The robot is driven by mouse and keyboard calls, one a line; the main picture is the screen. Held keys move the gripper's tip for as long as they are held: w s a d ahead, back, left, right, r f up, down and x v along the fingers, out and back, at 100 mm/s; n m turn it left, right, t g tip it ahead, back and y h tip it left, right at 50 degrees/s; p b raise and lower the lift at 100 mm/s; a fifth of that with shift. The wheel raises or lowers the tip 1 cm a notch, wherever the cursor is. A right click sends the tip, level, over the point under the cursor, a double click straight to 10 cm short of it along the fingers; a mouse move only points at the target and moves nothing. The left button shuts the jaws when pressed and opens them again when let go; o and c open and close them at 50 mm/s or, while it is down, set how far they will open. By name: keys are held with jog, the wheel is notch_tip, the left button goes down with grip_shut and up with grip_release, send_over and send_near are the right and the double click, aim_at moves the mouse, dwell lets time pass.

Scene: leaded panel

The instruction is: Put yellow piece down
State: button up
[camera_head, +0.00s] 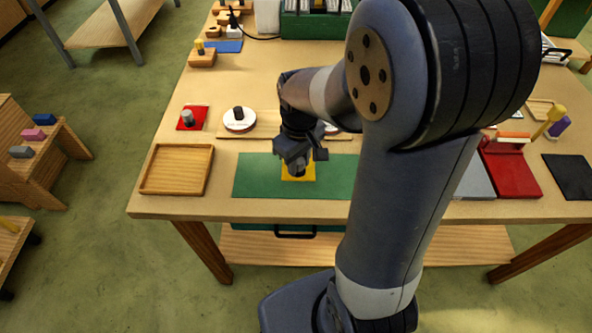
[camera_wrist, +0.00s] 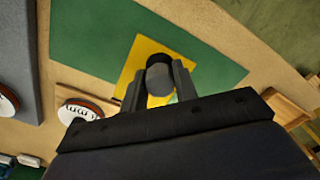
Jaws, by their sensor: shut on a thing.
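The yellow piece (camera_head: 311,173) is a flat square at the middle of the green mat (camera_head: 255,178), either on it or very close above it; I cannot tell which. In the wrist view the yellow piece (camera_wrist: 143,48) shows beyond my fingers, turned against the picture, with the green mat (camera_wrist: 88,37) around it. My gripper (camera_head: 297,168) points down over the piece. In the wrist view my gripper (camera_wrist: 159,88) has its two fingers on either side of the dark grey round knob (camera_wrist: 159,72) on the yellow piece, shut on it. My arm hides the mat's right part.
An empty wooden tray (camera_head: 178,170) lies left of the mat. Behind are a red piece with a knob (camera_head: 192,118) and a white round disc (camera_head: 239,122) on a wooden strip.

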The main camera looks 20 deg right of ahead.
aim_at(299, 173)
jog(key=shift+f, duration=2.15)
jog(key=shift+f, duration=0.2)
jog(key=o, duration=0.9)
jog(key=shift+r, duration=0.15)
notch_tip(299, 173, up, 12)
jog(key=shift+s+r, duration=0.1)
